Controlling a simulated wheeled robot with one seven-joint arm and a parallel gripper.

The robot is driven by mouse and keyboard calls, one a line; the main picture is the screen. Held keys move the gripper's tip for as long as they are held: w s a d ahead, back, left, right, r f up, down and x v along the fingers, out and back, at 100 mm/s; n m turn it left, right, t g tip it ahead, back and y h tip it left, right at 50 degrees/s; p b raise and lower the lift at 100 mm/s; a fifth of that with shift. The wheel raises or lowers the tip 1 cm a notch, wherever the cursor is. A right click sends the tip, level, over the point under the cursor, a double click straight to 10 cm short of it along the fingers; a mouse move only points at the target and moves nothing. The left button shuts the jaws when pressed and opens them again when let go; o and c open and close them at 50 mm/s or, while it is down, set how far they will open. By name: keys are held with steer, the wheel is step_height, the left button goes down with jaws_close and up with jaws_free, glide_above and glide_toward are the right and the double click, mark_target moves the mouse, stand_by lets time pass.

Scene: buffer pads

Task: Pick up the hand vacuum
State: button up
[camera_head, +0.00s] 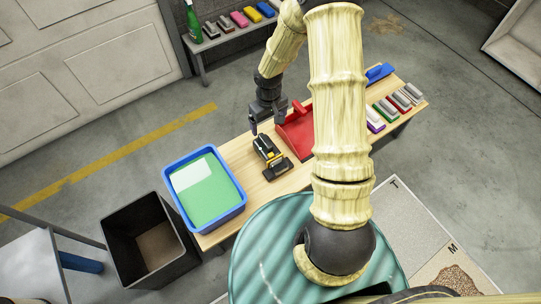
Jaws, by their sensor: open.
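The hand vacuum (268,153), black and yellow with a grey part, appears to be the small device on the wooden table (234,160). It lies between the blue tub and the red dustpan. My gripper (265,129) is dark and points down, just above and behind the far end of the hand vacuum. Its fingers are open and seem empty. Whether a finger touches the vacuum cannot be told from this angle. My arm hides part of the table to the right.
A blue tub (176,212) with green contents stands at the table's left end. A red dustpan (297,131) lies close to the vacuum's right. Several pads (386,110) and a blue tool (378,73) lie farther right. A black bin (113,236) stands on the floor.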

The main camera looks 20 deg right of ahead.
mark_target(270, 147)
step_height(270, 147, down, 12)
steer(key=b, duration=0.4)
steer(key=shift+f+b, duration=0.1)
steer(key=shift+b, duration=0.3)
steer(key=shift+s+d+f+b, duration=0.15)
steer(key=shift+f+b, duration=0.6)
steer(key=shift+f, duration=0.55)
steer(key=shift+s+d+f+b, duration=0.1)
steer(key=shift+f+b, duration=0.65)
steer(key=shift+f, duration=0.55)
steer(key=shift+c, duration=0.2)
steer(key=shift+r, duration=0.1)
steer(key=c, duration=1.5)
